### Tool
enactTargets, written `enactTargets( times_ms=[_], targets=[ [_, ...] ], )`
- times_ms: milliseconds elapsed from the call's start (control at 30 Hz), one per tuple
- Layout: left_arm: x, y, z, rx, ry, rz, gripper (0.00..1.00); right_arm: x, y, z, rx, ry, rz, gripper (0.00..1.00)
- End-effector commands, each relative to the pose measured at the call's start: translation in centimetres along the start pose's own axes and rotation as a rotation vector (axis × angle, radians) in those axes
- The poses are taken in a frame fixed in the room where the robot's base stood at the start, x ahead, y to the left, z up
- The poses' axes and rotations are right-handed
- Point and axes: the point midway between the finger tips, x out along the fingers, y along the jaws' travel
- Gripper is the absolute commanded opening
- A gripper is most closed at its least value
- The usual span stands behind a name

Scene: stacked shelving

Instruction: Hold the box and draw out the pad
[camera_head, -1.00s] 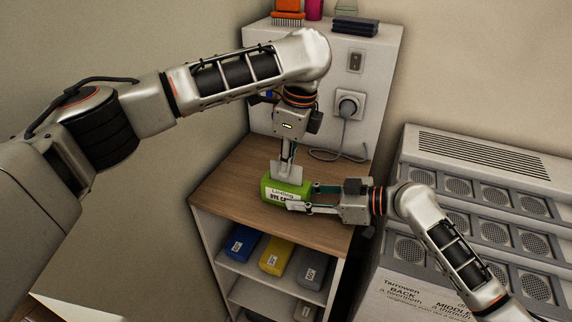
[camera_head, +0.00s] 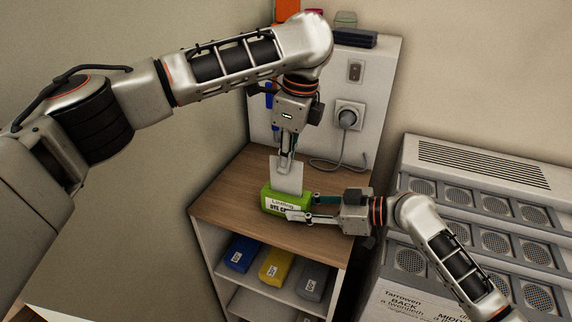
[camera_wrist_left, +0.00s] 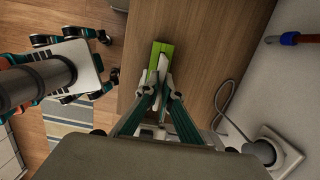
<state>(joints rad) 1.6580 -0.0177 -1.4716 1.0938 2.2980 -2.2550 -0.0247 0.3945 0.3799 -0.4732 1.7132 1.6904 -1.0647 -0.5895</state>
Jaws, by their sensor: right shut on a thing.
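The green box (camera_head: 270,201) with a white printed label stands on the wooden top of the shelf unit. My right gripper (camera_head: 303,206) is shut on it, with one finger across its front. A flat white pad (camera_head: 287,178) rises upright from the box's top. Its lower edge meets the box, and I cannot tell how much is still inside. My left gripper (camera_head: 286,160) points down above the box and is shut on the pad's upper part. In the left wrist view, the box (camera_wrist_left: 167,47) lies beyond the left fingertips (camera_wrist_left: 162,88), and the pad shows edge-on between them.
The wooden top (camera_head: 230,190) is clear around the box. Behind it, a plug with a grey cable (camera_head: 346,117) sits on the white back panel. Blue (camera_head: 241,252), yellow (camera_head: 276,264) and grey packs lie on the shelf below. A grey vented unit (camera_head: 480,180) stands at right.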

Motion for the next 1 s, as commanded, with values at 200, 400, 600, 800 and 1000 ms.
enactTargets(
  times_ms=[200,400,600,800,1000],
  targets=[
    [-1.1,0.0,0.2,-0.001,-0.001,-0.001,0.00,0.0,0.0,0.0,0.000,0.000,0.000,0.09],
    [-1.9,0.0,0.3,-0.001,0.000,0.000,0.00,0.0,0.0,0.0,0.000,0.000,0.000,0.09],
    [-2.4,0.0,0.4,-0.001,0.000,0.000,0.00,0.0,0.0,0.0,0.000,0.000,0.000,0.09],
    [-2.4,0.0,0.4,0.000,0.000,0.000,0.00,0.0,0.0,0.0,0.000,0.000,0.000,0.09],
    [-2.4,0.0,0.3,0.000,0.000,0.000,0.00,0.0,0.0,0.0,0.000,0.000,0.000,0.42]
  ],
)
